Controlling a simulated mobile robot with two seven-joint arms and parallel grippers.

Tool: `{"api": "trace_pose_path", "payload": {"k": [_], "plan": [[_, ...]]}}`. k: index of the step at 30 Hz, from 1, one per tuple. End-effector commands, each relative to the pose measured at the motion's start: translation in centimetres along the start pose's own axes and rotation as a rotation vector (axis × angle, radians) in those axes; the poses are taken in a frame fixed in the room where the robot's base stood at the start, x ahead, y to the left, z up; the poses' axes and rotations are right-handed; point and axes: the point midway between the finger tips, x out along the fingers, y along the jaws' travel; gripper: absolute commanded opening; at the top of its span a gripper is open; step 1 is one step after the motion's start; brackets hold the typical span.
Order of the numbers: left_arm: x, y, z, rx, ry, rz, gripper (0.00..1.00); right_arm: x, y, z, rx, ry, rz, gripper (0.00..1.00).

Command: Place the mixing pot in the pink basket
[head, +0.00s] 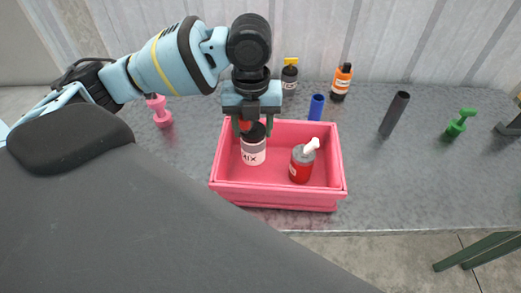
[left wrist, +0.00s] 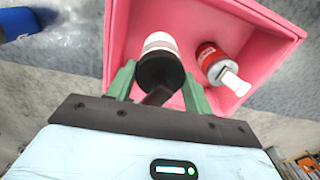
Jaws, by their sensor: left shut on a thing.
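The mixing pot (head: 253,155) is a white container with a dark top and a "MIX" label. It is upright inside the left part of the pink basket (head: 277,195). My left gripper (head: 255,131) reaches down from above and is shut on its dark top. In the left wrist view the pot (left wrist: 159,42) shows between the green fingers, with the basket wall (left wrist: 117,35) around it. I cannot tell whether the pot touches the basket floor.
A red pump bottle (head: 300,165) stands in the basket, right of the pot. Behind are a blue cylinder (head: 316,107), a dark bottle (head: 289,78) and an orange bottle (head: 341,82). A dark tube (head: 395,113) and green object (head: 460,123) stand right; a pink object (head: 159,111) stands left.

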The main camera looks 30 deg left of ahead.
Motion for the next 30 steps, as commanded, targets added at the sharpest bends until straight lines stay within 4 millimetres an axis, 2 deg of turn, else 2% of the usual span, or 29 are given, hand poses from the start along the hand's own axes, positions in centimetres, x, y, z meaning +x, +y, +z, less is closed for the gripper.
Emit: {"api": "trace_pose_path", "payload": {"k": [1,3,11,19,30], "plan": [[1.0,0.0,0.0,0.000,0.004,0.002,0.13,0.1,0.0,0.1,0.000,-0.002,0.000,0.36],[1.6,0.0,0.0,0.000,0.001,0.001,0.13,0.1,0.0,0.1,0.000,-0.001,0.000,0.36],[2.4,0.0,0.0,0.000,0.001,0.000,0.13,0.1,0.1,0.1,-0.001,0.000,0.000,0.36],[6.3,0.1,0.0,0.000,0.002,0.002,0.13,0.2,0.2,0.8,-0.006,-0.013,-0.002,0.36],[6.7,0.0,0.0,0.000,-0.002,-0.002,0.13,0.2,0.2,0.6,-0.007,-0.011,-0.002,0.36]]}}
